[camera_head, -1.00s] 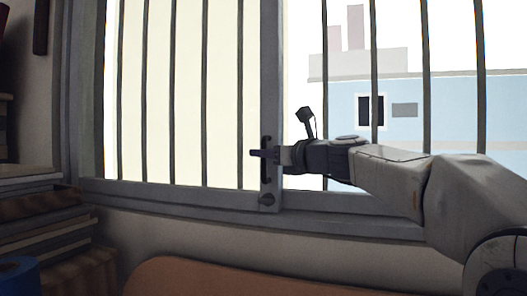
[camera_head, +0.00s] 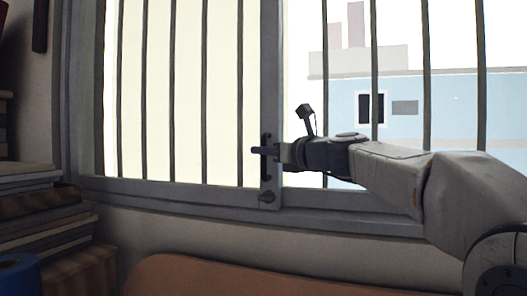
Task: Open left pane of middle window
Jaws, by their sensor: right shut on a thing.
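The left pane (camera_head: 180,110) of the window fills the left half of the head view, in a grey frame behind dark vertical bars. The fingertips partly hide the handle there. The area right of the stile shows a blue building outside. My left gripper is not in view.
Stacked books or boards (camera_head: 40,205) stand at the left, with a blue roll (camera_head: 18,275) in front. A brown rounded surface (camera_head: 230,278) lies below the sill (camera_head: 170,196). Dark bars (camera_head: 426,90) cross the right half too.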

